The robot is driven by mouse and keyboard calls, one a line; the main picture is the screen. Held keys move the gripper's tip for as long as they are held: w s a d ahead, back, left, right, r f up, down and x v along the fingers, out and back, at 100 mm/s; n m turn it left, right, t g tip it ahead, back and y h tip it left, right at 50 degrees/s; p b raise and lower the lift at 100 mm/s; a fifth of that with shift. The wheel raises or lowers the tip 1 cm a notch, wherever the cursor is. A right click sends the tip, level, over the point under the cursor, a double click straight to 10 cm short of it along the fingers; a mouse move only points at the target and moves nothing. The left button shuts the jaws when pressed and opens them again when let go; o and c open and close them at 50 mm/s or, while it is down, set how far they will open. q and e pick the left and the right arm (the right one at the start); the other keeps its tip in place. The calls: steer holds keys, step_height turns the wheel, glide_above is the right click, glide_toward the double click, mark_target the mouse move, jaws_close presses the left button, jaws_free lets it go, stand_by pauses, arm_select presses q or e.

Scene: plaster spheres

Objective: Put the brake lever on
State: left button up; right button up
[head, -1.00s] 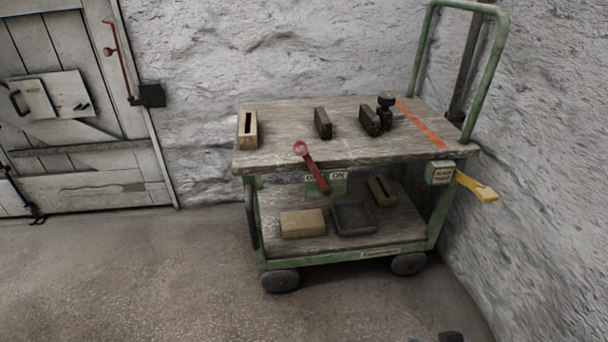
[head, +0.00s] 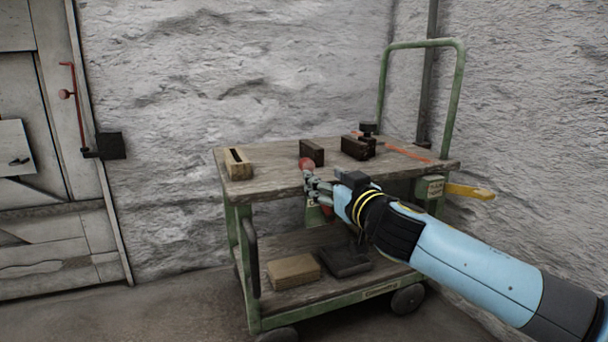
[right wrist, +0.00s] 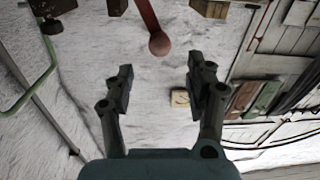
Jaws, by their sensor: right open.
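A red lever with a round red knob (head: 306,163) is on the front of the green-framed cart. Before the gripper came in, it leaned up and left across a green plate (head: 314,216) lettered for off and on. My right gripper (head: 313,185) is open in front of it and hides most of the lever's arm. In the right wrist view, the knob (right wrist: 159,43) is centred between the two fingers (right wrist: 161,78), a little beyond their tips, and nothing is held. My left gripper is out of view.
A yellow lever (head: 470,191) sticks out at right. A tan block (head: 293,271) and dark tray (head: 346,260) are on the lower shelf. A door (head: 50,240) stands left.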

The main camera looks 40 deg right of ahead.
mark_target(310, 168)
steer(key=w, duration=0.3)
steer(key=w+d, duration=0.1)
steer(key=w, duration=0.5)
steer(key=shift+w+d, duration=0.15)
steer(key=shift+d, duration=0.25)
jaws_close()
